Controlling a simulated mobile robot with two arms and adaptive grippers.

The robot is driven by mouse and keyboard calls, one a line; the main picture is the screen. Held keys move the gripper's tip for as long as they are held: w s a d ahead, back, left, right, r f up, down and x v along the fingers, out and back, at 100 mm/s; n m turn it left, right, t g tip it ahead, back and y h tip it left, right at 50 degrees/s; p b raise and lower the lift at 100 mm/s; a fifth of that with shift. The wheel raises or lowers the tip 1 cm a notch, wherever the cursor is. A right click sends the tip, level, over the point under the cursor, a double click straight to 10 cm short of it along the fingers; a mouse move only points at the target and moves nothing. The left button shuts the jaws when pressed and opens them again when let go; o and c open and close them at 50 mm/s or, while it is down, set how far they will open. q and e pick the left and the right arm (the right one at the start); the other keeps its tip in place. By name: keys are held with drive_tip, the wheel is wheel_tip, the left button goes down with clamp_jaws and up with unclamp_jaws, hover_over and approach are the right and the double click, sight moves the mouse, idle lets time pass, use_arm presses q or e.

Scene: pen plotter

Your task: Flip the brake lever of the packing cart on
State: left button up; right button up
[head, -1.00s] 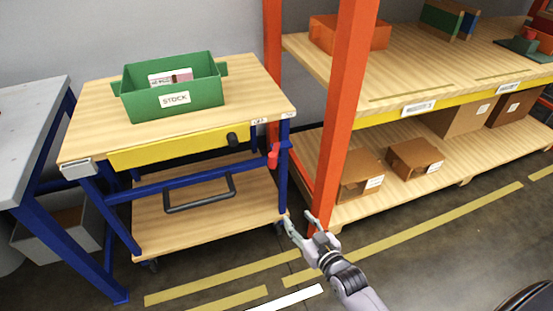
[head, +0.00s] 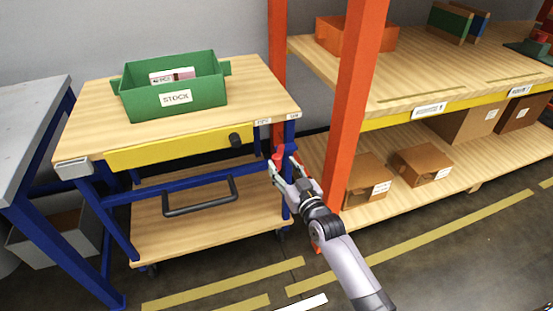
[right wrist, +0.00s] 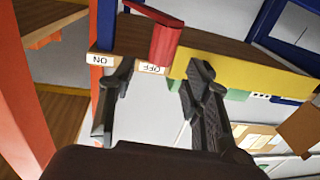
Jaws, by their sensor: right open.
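The packing cart (head: 215,250) has a wooden top, blue legs and a yellow drawer front. Its red brake lever (head: 279,153) is at the right front leg, partly hidden by my right gripper (head: 284,167). In the right wrist view the red lever (right wrist: 165,42) appears between the two open fingers of my right gripper (right wrist: 160,72), with its free end by the OFF label (right wrist: 152,69). The ON label (right wrist: 101,60) is to the left there. Whether a finger touches the lever cannot be told. My left gripper is not in view.
A green STOCK bin (head: 175,92) stands on the cart top. An orange rack post (head: 355,110) rises close to the right of my right arm, with shelves (head: 440,170) behind it. A grey table (head: 25,130) is at the left. Floor in front is clear.

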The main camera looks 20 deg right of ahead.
sight(279, 160)
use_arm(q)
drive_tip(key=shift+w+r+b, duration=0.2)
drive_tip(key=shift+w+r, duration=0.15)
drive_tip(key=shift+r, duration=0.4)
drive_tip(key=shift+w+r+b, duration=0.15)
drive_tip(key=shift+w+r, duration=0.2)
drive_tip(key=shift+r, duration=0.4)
use_arm(e)
drive_tip(key=shift+w+a, duration=0.2)
drive_tip(key=shift+w, duration=1.1)
drive_tip(key=shift+w+a, duration=0.15)
drive_tip(key=shift+w, duration=1.1)
drive_tip(key=shift+c, duration=0.3)
clamp_jaws()
